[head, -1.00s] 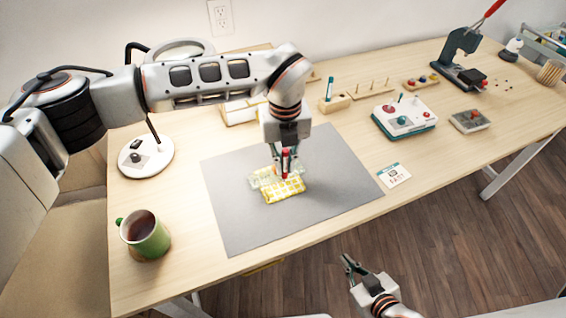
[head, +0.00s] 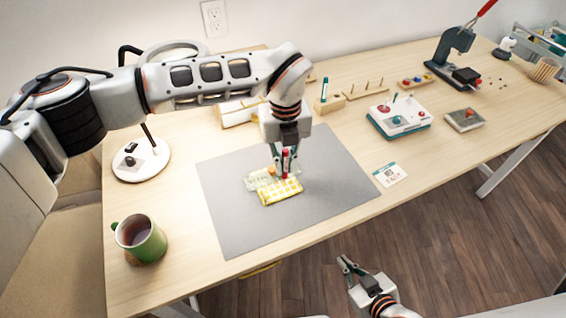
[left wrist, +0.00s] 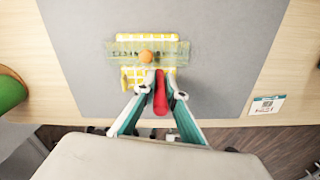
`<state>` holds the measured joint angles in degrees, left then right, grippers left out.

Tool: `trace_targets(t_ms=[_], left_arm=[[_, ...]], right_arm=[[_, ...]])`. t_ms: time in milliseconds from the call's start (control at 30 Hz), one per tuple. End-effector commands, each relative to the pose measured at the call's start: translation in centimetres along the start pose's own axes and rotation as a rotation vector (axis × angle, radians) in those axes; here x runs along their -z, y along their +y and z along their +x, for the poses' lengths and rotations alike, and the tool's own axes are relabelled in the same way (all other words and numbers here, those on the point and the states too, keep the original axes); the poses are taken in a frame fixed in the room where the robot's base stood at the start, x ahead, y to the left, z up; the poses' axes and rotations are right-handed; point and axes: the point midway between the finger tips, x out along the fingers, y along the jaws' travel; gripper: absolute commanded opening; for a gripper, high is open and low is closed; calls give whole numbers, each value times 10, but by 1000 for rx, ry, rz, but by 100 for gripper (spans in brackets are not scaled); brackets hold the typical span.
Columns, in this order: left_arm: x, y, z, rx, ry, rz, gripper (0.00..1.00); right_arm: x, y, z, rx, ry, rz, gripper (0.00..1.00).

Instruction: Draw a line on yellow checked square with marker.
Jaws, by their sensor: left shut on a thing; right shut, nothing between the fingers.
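The yellow checked square (head: 283,194) lies on the grey mat (head: 240,225). A clear greenish ruler (head: 256,182) with an orange knob (head: 271,172) lies across it; they also show in the left wrist view, the ruler (left wrist: 125,51), the knob (left wrist: 147,56) and the square (left wrist: 138,83). My left gripper (head: 286,158) is shut on a red marker (left wrist: 160,94), which stands roughly upright over the square beside the ruler's near edge. Whether its tip touches the cloth I cannot tell, and no line is clearly visible. My right gripper (head: 345,263) is shut and empty, off the table's front edge.
A green mug (head: 142,240) stands at the left front and a lamp base (head: 140,165) behind it. A small card (head: 390,174) lies right of the mat. A white-and-teal device (head: 398,120) and wooden holders stand further back. The mat's front part is clear.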

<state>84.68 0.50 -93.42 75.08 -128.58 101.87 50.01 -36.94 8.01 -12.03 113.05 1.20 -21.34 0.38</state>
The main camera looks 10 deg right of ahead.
Motion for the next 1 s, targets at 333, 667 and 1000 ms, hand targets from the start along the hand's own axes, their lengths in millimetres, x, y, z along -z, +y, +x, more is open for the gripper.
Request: trace_targets(t_ms=[333, 667, 1000], left_arm=[[-1, -3, 0, 0, -1, 0, 1], [-1, -3, 0, 0, -1, 0, 1], [-1, -6, 1, 0, -1, 1, 1]], right_arm=[[-1, 0, 0, 0, -1, 0, 0], [0, 0, 0, 0, 0, 0, 0], [-1, 0, 0, 0, -1, 0, 0]])
